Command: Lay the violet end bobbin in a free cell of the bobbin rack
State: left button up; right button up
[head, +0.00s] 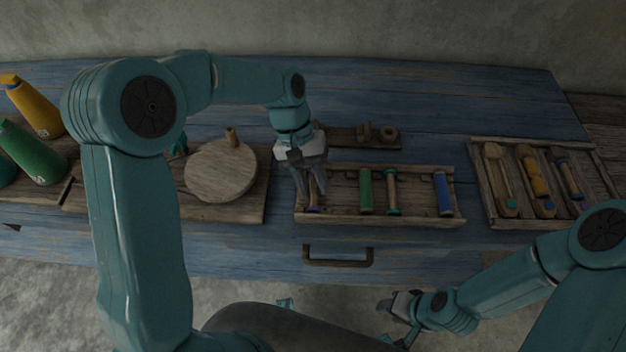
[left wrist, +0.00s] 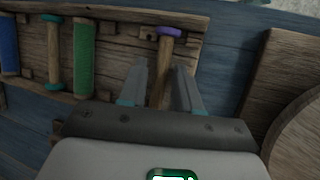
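The violet end bobbin (head: 313,209) lies in the leftmost cell of the wooden bobbin rack (head: 380,219), its violet end towards the front. In the left wrist view, the bobbin (left wrist: 170,32) shows its violet end and bare wooden shaft. My left gripper (head: 318,194) points down over that cell. In the left wrist view, its fingers (left wrist: 161,72) stand open on either side of the shaft, with gaps visible. The bobbin's other end is hidden by my gripper. My right gripper (head: 400,306) is off the table's front edge, away from the rack; its finger opening is unclear.
The rack also holds a green bobbin (head: 366,190), a teal end bobbin (head: 393,192) and a blue bobbin (head: 443,194). A shuttle tray (head: 483,190) is at right. A round wooden disc (head: 215,172) is left of the rack.

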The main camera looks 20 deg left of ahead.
pick_arm(q)
jog(key=shift+s+a+f, duration=0.15)
jog(key=shift+a+f, duration=0.05)
jog(key=shift+f, duration=0.1)
jog(key=p+v, duration=0.2)
jog(key=v, duration=1.5)
jog(key=shift+d, duration=0.25)
jog(key=shift+r, duration=0.1)
